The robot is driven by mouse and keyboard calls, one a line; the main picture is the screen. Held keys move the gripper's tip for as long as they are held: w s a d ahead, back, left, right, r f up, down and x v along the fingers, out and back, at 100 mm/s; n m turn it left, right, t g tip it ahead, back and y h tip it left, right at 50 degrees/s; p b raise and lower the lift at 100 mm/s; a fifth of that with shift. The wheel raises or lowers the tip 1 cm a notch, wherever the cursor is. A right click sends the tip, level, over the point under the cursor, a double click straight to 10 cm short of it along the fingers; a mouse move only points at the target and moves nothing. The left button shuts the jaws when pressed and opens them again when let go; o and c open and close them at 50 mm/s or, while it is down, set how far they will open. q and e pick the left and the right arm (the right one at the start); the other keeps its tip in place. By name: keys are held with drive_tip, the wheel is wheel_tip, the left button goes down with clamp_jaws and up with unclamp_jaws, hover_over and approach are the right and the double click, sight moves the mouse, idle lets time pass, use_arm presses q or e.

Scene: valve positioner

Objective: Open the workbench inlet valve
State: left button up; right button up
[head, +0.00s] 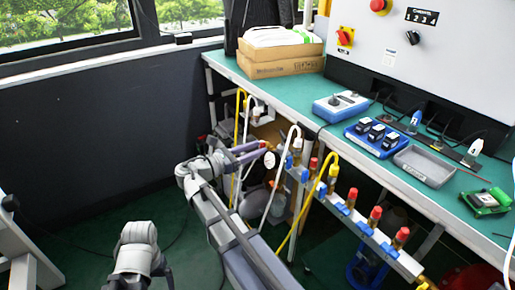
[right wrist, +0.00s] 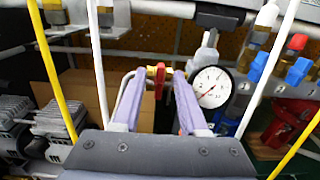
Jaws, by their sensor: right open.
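My right gripper (head: 258,150) reaches from the left toward the pipework under the workbench edge. In the right wrist view, its two purple-grey fingers (right wrist: 158,74) are open and point forward. A small red valve handle (right wrist: 160,74) shows upright between the fingertips, with a bit of yellow beside it; I cannot tell whether the fingers touch it. A round white pressure gauge (right wrist: 210,87) is just right of the fingers, and it also shows in the head view (head: 270,160). Part of my left arm shows at the bottom left of the head view; its gripper cannot be made out.
The green workbench (head: 300,90) carries cardboard boxes (head: 280,65), a blue device (head: 341,106) and trays. A rail with several red-capped and blue fittings (head: 375,217) runs along its front. White and yellow hoses (right wrist: 52,70) hang around the gripper. Floor at left is clear.

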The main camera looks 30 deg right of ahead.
drive_tip(key=shift+d, duration=0.55)
clamp_jaws()
